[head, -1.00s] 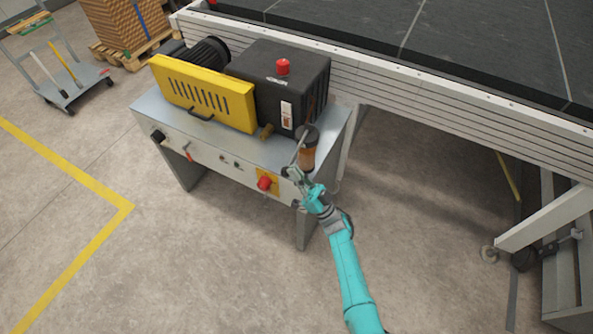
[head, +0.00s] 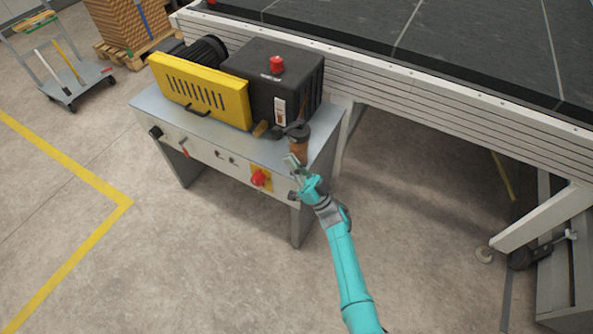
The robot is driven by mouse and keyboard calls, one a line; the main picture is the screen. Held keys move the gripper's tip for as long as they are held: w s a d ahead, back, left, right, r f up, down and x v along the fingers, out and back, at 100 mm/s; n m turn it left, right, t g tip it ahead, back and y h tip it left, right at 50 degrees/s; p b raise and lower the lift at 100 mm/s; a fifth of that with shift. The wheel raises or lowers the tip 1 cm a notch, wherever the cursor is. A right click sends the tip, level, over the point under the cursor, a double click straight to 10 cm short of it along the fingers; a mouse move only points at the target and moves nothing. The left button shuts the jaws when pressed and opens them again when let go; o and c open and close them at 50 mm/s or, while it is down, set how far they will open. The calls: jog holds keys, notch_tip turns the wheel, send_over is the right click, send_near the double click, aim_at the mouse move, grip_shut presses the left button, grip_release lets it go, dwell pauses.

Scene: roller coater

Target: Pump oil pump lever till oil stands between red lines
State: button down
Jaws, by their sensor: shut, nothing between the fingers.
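The oil pump (head: 299,149) is a small amber-brown reservoir with a dark cap, at the right front of the grey machine cabinet. Its lever is hard to make out behind or beside my gripper. My gripper (head: 291,161) is shut and empty, right in front of the pump's lower part; I cannot tell whether it touches the lever. A narrow white sight gauge (head: 279,111) is on the black housing's front; its red lines and oil level are too small to read.
The cabinet (head: 215,148) carries a yellow slotted guard (head: 200,90), a black housing (head: 285,72) with a red cap, and a red knob (head: 258,178). The large roller table (head: 440,75) stands to the right. The floor in front is clear.

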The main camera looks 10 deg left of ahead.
jog(key=v, duration=1)
jog(key=shift+w+d, duration=0.2)
jog(key=shift+w, duration=0.1)
jog(key=shift+r, duration=0.1)
dwell(0.9)
